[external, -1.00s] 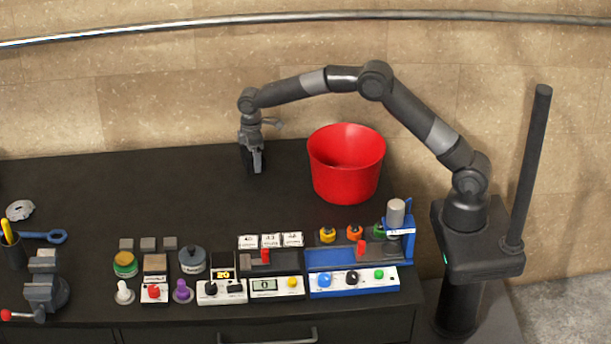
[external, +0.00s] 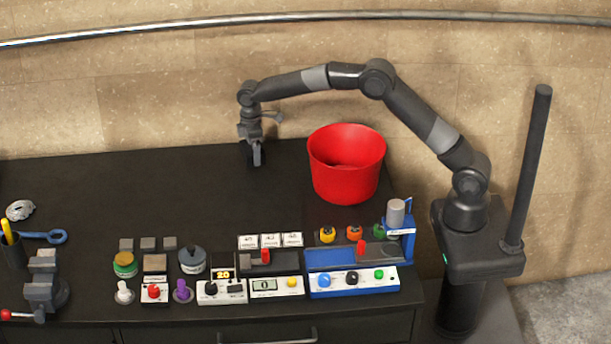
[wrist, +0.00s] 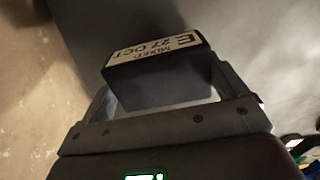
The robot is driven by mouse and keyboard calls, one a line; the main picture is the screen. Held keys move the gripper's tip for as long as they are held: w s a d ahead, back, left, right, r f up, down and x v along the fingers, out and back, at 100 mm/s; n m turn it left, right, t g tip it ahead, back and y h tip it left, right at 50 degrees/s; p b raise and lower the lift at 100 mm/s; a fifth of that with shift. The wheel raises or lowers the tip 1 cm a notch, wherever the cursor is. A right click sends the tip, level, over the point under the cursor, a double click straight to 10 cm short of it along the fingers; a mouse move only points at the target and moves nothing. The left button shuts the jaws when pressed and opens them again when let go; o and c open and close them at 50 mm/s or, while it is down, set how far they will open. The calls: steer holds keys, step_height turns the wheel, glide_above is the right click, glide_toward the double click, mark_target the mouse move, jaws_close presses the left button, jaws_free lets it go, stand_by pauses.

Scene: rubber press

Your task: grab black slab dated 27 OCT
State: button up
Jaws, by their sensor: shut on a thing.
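A black slab (wrist: 160,82) shows in the wrist view with a pale label reading "E", "MIXED" and "27 OCT", seen upside down. My gripper (wrist: 168,90) is shut on it, with a finger on either side. In the external view my gripper (external: 252,157) points down at the back of the dark bench, left of the red bucket. The dark slab is hard to make out there against the dark fingers and bench top.
The red bucket (external: 345,182) stands right of my gripper. Control boxes, including a blue one (external: 350,281), fill the bench front, with small grey blocks (external: 148,243) behind them. A vise (external: 43,283) is at left. The middle bench top is clear.

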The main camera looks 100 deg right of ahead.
mark_target(251, 146)
step_height(251, 146, up, 25)
steer(key=shift+r, duration=0.2)
